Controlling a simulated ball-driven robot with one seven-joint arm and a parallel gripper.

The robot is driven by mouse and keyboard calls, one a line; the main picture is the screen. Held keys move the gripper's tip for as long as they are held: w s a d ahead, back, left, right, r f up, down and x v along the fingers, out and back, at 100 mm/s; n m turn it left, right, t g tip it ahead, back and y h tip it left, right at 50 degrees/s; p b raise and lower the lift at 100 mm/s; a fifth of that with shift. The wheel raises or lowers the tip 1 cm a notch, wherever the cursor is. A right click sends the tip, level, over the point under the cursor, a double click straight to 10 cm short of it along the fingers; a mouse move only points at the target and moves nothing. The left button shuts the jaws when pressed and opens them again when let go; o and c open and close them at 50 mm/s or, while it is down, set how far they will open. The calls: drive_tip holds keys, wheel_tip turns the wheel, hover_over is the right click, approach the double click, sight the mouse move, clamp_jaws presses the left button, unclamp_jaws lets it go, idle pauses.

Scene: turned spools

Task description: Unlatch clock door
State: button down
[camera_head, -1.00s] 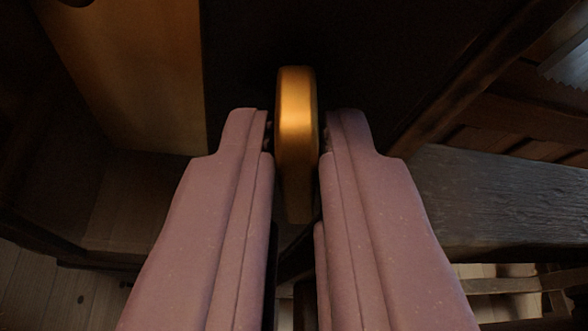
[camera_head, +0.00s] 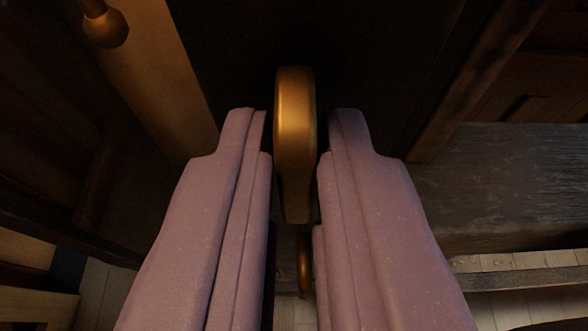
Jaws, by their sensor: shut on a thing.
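A brass, rounded latch piece (camera_head: 294,140) stands between the two pink fingers of my gripper (camera_head: 293,150) in the head camera view. The fingers are shut on it from left and right, and its top end shows beyond the fingertips. Behind it is a very dark panel (camera_head: 370,60), which may be the clock door; its edges are hard to make out. A smaller brass round part (camera_head: 304,265) shows below, between the fingers. How the latch joins the door is hidden.
A golden-brown board (camera_head: 165,70) with a turned knob (camera_head: 105,28) stands at the upper left. A wooden post (camera_head: 480,80) and a grey wooden surface (camera_head: 520,185) are at the right. Pale floorboards (camera_head: 100,290) show at the lower left.

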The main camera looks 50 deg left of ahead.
drive_tip(key=c, duration=1.2)
unclamp_jaws()
drive_tip(key=shift+d, duration=0.1)
drive_tip(key=p+v, duration=0.2)
drive_tip(key=v, duration=0.5)
drive_tip(key=shift+s+d+r, duration=0.15)
drive_tip(key=shift+s+d, duration=0.05)
